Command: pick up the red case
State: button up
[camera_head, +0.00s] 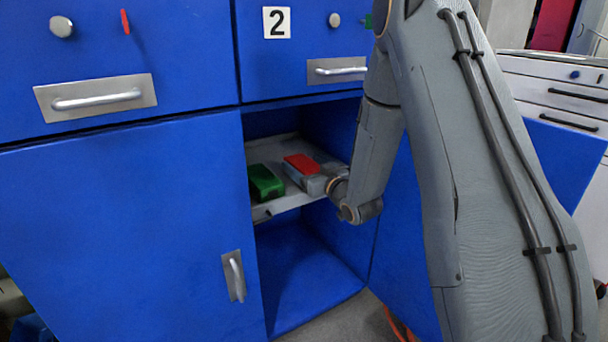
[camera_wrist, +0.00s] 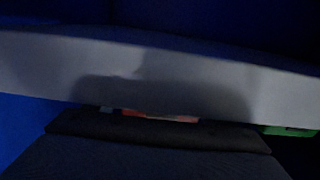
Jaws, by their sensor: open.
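The red case (camera_head: 301,163) lies on the shelf inside the open blue cabinet. Its top shows in the head view; its near side is hidden behind grey parts at the end of my arm. In the wrist view only a thin red strip of it (camera_wrist: 160,116) shows, just past the dark edge of my gripper. My gripper (camera_head: 316,183) is open, inside the compartment at the red case. Its fingertips are not clearly visible, and I cannot tell whether they touch or straddle the case.
A green case (camera_head: 265,182) lies on the grey shelf (camera_head: 275,208), left of the red case; its edge shows in the wrist view (camera_wrist: 290,131). A closed blue door (camera_head: 120,240) stands at left, drawers above. An open door (camera_head: 405,270) is at right. The space below the shelf is empty.

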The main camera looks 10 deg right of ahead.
jog(key=shift+c, duration=0.3)
jog(key=c, duration=1.5)
jog(key=shift+o, duration=0.2)
jog(key=shift+r, duration=0.15)
